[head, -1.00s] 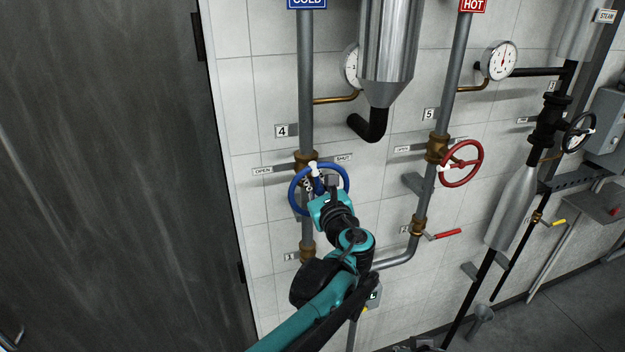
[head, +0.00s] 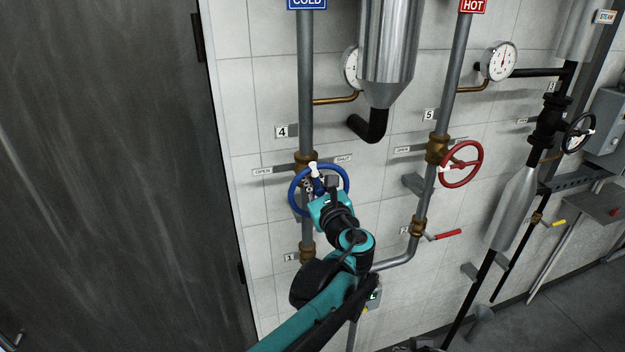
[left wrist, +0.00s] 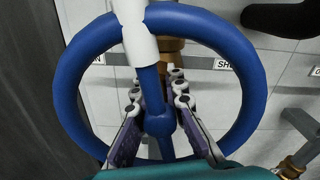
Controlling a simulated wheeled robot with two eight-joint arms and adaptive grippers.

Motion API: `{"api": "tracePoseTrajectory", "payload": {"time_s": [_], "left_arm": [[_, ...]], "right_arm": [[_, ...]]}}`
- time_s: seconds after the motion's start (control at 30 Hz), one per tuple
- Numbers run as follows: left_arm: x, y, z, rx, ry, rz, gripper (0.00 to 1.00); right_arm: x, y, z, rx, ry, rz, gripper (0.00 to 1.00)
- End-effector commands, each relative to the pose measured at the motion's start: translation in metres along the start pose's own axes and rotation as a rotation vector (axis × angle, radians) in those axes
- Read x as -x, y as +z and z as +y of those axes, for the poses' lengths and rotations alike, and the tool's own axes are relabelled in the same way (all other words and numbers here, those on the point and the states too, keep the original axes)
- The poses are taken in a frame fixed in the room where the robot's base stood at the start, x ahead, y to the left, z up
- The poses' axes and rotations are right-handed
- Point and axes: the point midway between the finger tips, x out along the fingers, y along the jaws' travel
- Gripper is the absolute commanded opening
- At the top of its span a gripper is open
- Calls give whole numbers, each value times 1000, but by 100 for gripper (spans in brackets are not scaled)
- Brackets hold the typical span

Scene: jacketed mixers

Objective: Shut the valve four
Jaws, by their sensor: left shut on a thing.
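Valve four is the blue handwheel (head: 293,191) on the grey pipe under the COLD sign, below the "4" plate (head: 282,131). It also shows in the left wrist view (left wrist: 75,90). A white marker (left wrist: 137,28) on its rim is at the top, between the OPEN plate (head: 263,171) and the SHUT plate (head: 343,159). My left gripper (head: 321,188) is at the wheel's middle. In the left wrist view its fingers (left wrist: 158,115) lie on both sides of the blue hub and spoke, shut on the wheel. My right gripper is not in view.
A red handwheel (head: 461,164) by the "5" plate and a red-handled lever (head: 446,234) are to the right. A black elbow outlet (head: 370,125) hangs above right of the blue wheel. A dark door (head: 110,180) fills the left.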

Motion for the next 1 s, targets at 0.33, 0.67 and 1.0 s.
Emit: {"api": "tracePoseTrajectory", "payload": {"time_s": [0.33, 0.67, 1.0], "left_arm": [[0, 0, 0, 1, 0, 1, 33], [20, 0, -1, 0, -2, 1, 33], [92, -1, -1, 1, -4, 2, 33]], "right_arm": [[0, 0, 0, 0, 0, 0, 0], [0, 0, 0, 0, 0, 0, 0], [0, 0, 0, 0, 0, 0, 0]]}}
